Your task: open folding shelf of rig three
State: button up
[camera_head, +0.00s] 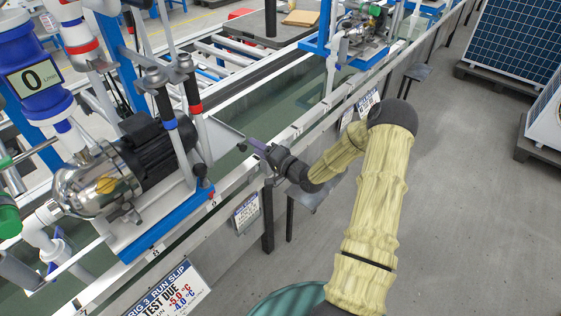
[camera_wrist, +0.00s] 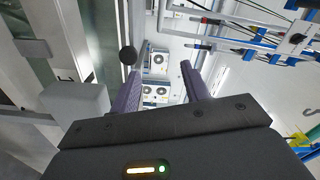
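My gripper (camera_head: 257,144) is at the end of my pale-sleeved arm, over the front rail of the rig bench. In the wrist view its two purple fingers (camera_wrist: 159,72) stand apart with nothing gripped between them. A grey shelf plate (camera_head: 310,197) shows just below my forearm at the bench front, partly hidden by it; I cannot tell which rig it belongs to. The rig three sign (camera_head: 165,293) hangs at the lower left below the pump (camera_head: 98,185). In the wrist view, a dark round knob (camera_wrist: 128,55) shows near the left finger.
Another grey plate (camera_head: 416,72) sticks out farther along the bench. A small sign (camera_head: 246,213) hangs on the bench front. A second pump rig (camera_head: 362,35) stands behind. A solar panel (camera_head: 515,38) stands on a pallet at the upper right. The grey floor (camera_head: 470,190) at right is clear.

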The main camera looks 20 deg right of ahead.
jog(key=v, duration=0.9)
jog(key=shift+s, duration=0.3)
jog(key=s+a+r+n+g+h, duration=0.45)
jog(key=s+g, duration=0.25)
jog(key=s, duration=0.3)
jog(key=s+a+r+n+g+h, duration=0.4)
jog(key=s+a+g, duration=0.2)
jog(key=s, duration=0.4)
jog(key=w+p+v, duration=0.2)
jog(key=p+v, duration=0.6)
jog(key=w+r+p+v, duration=0.1)
jog(key=p+v, duration=0.6)
jog(key=p, duration=0.1)
jog(key=shift+w+r+p, duration=0.25)
jog(key=shift+r+p, duration=0.1)
jog(key=shift+r, duration=0.05)
